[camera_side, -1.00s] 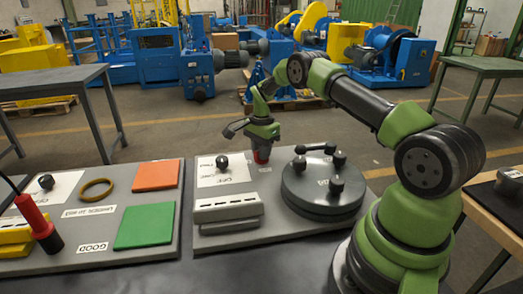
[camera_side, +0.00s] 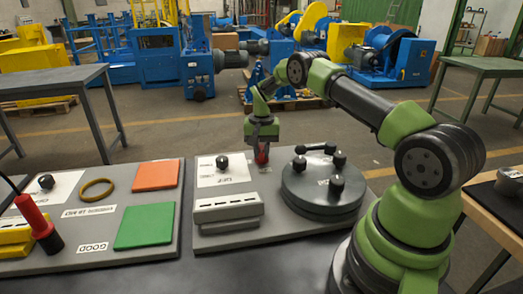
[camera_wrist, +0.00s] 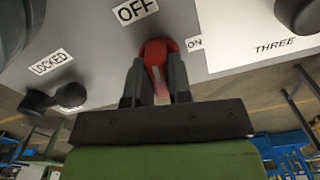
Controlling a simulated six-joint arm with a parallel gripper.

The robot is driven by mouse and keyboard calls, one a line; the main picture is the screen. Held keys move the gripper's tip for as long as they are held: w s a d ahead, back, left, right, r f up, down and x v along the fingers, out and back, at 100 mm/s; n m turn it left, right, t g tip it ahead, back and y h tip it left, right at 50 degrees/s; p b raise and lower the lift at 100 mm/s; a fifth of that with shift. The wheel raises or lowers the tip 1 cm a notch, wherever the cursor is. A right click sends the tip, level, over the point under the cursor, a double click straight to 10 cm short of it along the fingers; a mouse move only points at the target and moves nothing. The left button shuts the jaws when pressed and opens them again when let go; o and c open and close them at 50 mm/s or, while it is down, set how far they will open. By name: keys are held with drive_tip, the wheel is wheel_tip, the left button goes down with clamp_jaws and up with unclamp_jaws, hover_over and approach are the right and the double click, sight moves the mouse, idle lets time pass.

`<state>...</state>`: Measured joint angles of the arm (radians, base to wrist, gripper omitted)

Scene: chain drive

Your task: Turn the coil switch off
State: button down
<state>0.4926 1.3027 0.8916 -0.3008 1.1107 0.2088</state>
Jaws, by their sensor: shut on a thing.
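The coil switch is a red handle (camera_side: 262,157) on the grey panel, between the dial plate and the round dark unit. My gripper (camera_side: 262,148) reaches down over it from above. In the wrist view my gripper (camera_wrist: 158,62) is shut on the red handle (camera_wrist: 156,48), one dark finger on each side. The handle lies lengthwise up the picture, with its far end below the OFF label (camera_wrist: 136,10). The ON label (camera_wrist: 195,43) is to its right. The fingers hide part of the handle.
The round dark unit (camera_side: 322,195) with black knobs stands right of the switch. A black dial knob (camera_side: 222,163) and a light slotted block (camera_side: 228,207) are to the left. The LOCKED label (camera_wrist: 51,62) is near a dark lever (camera_wrist: 52,100).

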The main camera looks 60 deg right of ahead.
sight(261, 149)
drive_tip(key=shift+n, duration=1.1)
drive_tip(key=c, duration=1)
unclamp_jaws()
drive_tip(key=shift+c, duration=0.2)
drive_tip(key=shift+r, duration=0.15)
wheel_tip(261, 149, up, 10)
drive_tip(key=shift+f, duration=0.15)
